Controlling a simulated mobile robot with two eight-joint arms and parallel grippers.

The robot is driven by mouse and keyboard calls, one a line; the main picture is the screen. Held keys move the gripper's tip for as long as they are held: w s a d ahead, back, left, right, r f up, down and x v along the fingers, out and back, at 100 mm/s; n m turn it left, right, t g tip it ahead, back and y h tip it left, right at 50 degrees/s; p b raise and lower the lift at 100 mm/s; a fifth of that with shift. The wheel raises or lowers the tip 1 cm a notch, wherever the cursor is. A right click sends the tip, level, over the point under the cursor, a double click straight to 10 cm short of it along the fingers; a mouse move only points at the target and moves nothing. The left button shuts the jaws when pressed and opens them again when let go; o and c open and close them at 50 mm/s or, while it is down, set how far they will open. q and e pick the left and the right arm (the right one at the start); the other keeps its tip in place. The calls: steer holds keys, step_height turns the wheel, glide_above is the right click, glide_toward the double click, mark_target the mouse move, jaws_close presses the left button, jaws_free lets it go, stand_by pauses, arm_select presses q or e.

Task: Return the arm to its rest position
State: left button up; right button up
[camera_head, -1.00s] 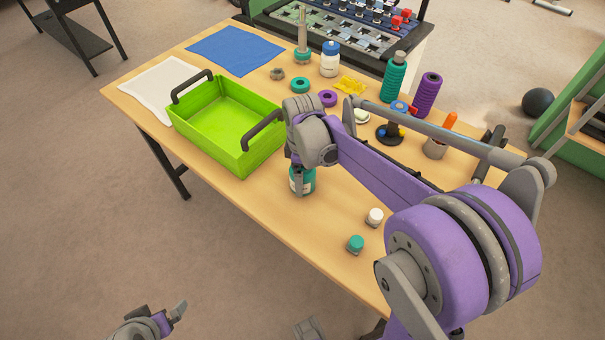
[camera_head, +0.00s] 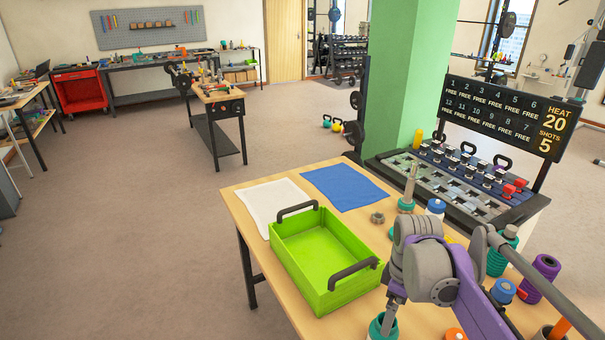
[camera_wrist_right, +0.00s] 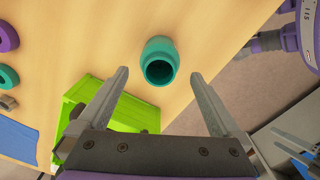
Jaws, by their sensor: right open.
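My right arm reaches over the workbench, and my right gripper (camera_head: 390,314) points down at a teal jar (camera_head: 383,329) near the bottom edge of the head view. In the right wrist view the right gripper (camera_wrist_right: 160,78) has its two fingers wide apart, with nothing clamped. The teal jar (camera_wrist_right: 160,57) lies ahead between the fingertips, with clear gaps on both sides. My left gripper is outside the head view. Grey prongs at the lower right of the wrist view may belong to it, but I cannot tell their state.
A lime-green tray (camera_head: 283,268) with dark handles stands left of the right gripper. A white cloth (camera_head: 272,200) and a blue cloth (camera_head: 345,187) lie behind it. Spools and jars crowd the bench to the right. Open floor lies to the left.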

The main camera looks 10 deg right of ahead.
steer(key=s+a+f+m+t+p, duration=0.1)
steer(key=s+a+f+m+t, duration=0.1)
steer(key=s+m, duration=0.3)
steer(key=s+a+f+m+t+p, duration=0.2)
steer(key=s+a+f+m+t, duration=0.1)
steer(key=s, duration=0.7)
steer(key=shift+a+m, duration=0.9)
steer(key=shift+a, duration=0.35)
steer(key=shift+f, duration=0.1)
